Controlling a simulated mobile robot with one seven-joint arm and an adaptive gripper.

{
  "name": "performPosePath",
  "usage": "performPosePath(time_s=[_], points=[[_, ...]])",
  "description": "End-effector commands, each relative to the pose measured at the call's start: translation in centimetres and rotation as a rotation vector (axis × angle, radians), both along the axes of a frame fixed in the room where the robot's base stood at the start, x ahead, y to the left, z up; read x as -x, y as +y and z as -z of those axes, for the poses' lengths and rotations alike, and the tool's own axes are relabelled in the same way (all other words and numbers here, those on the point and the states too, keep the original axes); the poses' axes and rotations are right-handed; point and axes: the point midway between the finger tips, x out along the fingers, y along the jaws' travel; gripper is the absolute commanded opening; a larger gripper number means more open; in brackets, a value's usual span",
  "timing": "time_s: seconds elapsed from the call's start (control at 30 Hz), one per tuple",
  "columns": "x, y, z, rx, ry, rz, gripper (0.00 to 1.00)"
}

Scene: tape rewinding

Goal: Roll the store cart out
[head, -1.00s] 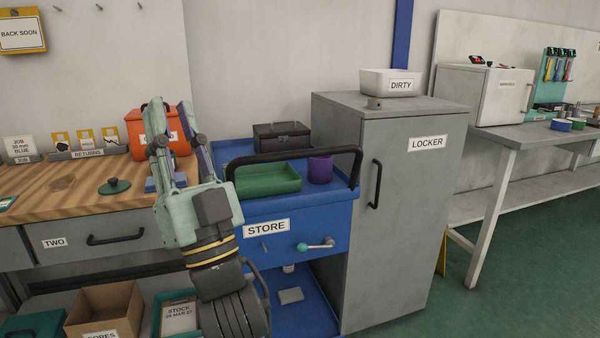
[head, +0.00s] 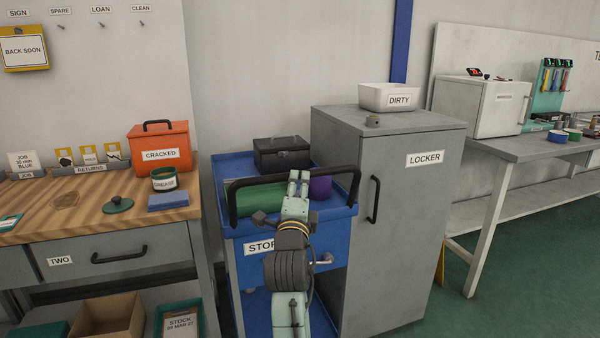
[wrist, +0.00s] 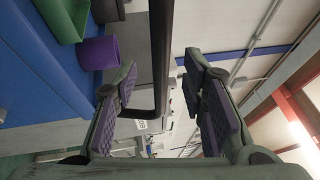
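The blue store cart (head: 338,240) stands between the workbench and the locker, its STORE label partly hidden by my arm. Its black push handle (head: 352,190) arches across the front. My gripper (head: 299,178) is at the handle's middle, seen from behind in the head view. In the wrist view my gripper (wrist: 160,90) has its purple-padded fingers apart, and the handle bar (wrist: 161,60) runs between them in the picture, nearer the left finger. I cannot tell whether either finger touches it. The green tray (wrist: 62,18) and purple cup (wrist: 98,53) sit on the cart top.
The grey locker (head: 400,250) stands close on the cart's right, and the wooden workbench (head: 30,215) close on its left. A black toolbox (head: 282,154) stands at the back of the cart top. Green floor (head: 480,320) is open at the right front.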

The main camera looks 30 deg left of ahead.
Motion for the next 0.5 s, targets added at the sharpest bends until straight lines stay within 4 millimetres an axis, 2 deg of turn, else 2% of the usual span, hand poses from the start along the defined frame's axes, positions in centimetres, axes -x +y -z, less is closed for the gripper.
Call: performPosePath(time_s=[0.2,0.5], points=[[-3.2,1.8,-0.9,0.002,-0.001,-0.001,0.38],[-4.7,2.7,-1.1,0.000,-0.003,-0.002,0.38]])
